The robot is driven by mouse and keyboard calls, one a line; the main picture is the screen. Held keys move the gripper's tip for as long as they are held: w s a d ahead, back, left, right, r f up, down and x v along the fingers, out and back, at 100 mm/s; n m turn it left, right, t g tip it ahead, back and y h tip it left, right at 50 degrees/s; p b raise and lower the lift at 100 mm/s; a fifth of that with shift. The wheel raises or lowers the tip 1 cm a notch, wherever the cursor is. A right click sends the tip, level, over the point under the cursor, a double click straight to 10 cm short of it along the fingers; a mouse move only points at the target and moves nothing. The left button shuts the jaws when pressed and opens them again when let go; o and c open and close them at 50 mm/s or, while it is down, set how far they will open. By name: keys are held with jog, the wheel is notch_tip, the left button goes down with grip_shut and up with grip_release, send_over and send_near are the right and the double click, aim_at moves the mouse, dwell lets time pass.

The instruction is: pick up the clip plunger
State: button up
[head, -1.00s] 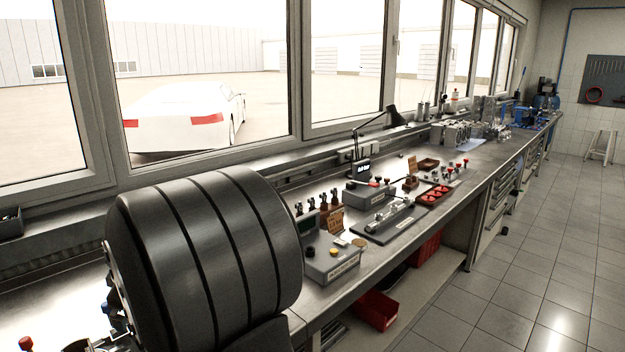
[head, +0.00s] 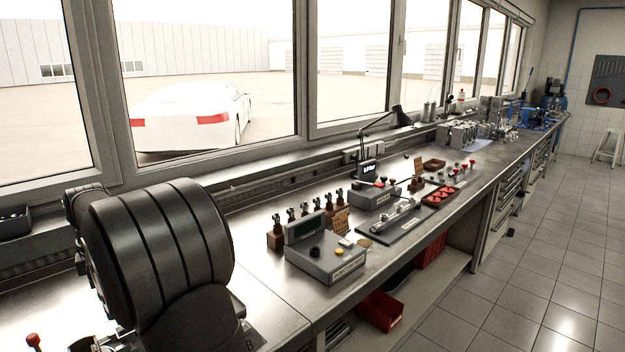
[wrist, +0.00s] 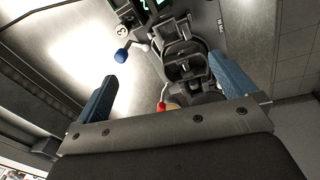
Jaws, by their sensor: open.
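In the wrist view, my gripper (wrist: 162,70) is open and empty, its two blue fingers wide apart above a bench station. A dark metal fixture (wrist: 183,65) with a round opening lies between and beyond the fingertips. A blue-knobbed lever (wrist: 122,55) stands left of it, and a red-knobbed part (wrist: 162,105) shows nearer the gripper's base. I cannot tell for certain which part is the clip plunger. In the head view a red knob (head: 32,340) shows at the lower left; my arm's black links hide much of that bench end and my fingers.
A grey box with a display (head: 325,262) stands on the bench right of my arm, with small upright tools in brown blocks (head: 275,238) behind it. Further along are a tray of red parts (head: 440,196) and a lamp (head: 378,125).

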jog(key=shift+r, duration=0.1)
jog(key=c, duration=1.1)
jog(key=shift+o, duration=0.2)
jog(key=w+d+r+m+g+h, duration=0.15)
jog(key=w+m, duration=0.25)
jog(key=w, duration=0.7)
jog(key=w+d+r+m+t, duration=0.1)
jog(key=w+d+m, duration=0.2)
jog(key=w, duration=0.8)
jog(key=shift+g, duration=0.25)
notch_tip(320, 180, down, 12)
jog(key=shift+w+f, duration=0.1)
jog(key=shift+w, duration=0.05)
jog(key=shift+w+d+f, duration=0.1)
jog(key=shift+d+f, duration=0.05)
jog(key=shift+f, duration=2.45)
